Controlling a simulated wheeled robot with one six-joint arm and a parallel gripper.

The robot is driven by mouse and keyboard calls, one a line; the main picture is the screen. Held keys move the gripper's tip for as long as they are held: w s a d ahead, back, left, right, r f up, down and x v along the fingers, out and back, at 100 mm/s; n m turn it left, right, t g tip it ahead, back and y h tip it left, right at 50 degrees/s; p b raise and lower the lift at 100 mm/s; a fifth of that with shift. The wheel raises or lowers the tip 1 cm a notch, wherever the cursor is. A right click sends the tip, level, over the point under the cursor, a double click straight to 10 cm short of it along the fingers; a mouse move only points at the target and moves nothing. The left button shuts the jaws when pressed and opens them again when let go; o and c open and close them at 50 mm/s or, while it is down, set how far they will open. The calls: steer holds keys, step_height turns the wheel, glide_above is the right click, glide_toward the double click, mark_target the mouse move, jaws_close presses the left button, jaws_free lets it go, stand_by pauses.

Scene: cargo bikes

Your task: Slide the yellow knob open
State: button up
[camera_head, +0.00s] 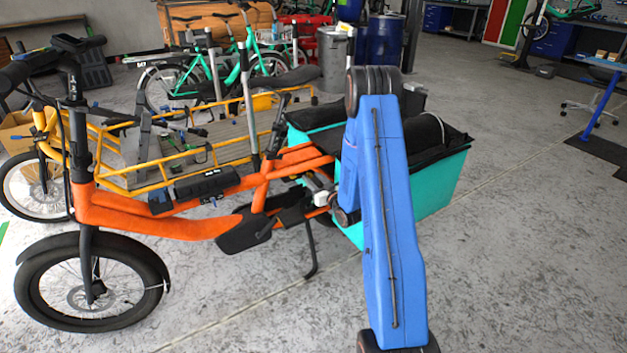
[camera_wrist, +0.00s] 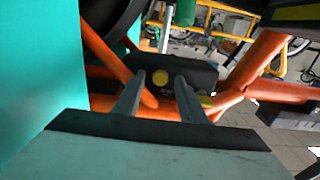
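A round yellow knob (camera_wrist: 160,75) is on the face of a dark box (camera_wrist: 195,73) mounted in the orange bike frame (camera_wrist: 258,62). A second yellow part (camera_wrist: 207,101) shows lower right, beside my right finger. My gripper (camera_wrist: 161,84) is open, its two grey fingers apart and pointing at the box. In the wrist view the knob appears between the fingertips, with the left tip close to it. I cannot tell whether either finger touches it. In the head view my gripper (camera_head: 312,187) is at the rear of the orange bike; the knob cannot be made out there.
A teal cargo box (camera_head: 436,190) with a black cover (camera_head: 432,133) stands right behind my gripper; its teal side (camera_wrist: 40,75) fills the wrist view's left. Orange frame tubes surround the dark box. Open floor (camera_head: 530,260) lies to the right.

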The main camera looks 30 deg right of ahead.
mark_target(298, 175)
jaws_close()
steer(key=shift+s+a, duration=0.15)
steer(key=shift+a, duration=2.05)
jaws_free()
steer(key=shift+a, duration=0.15)
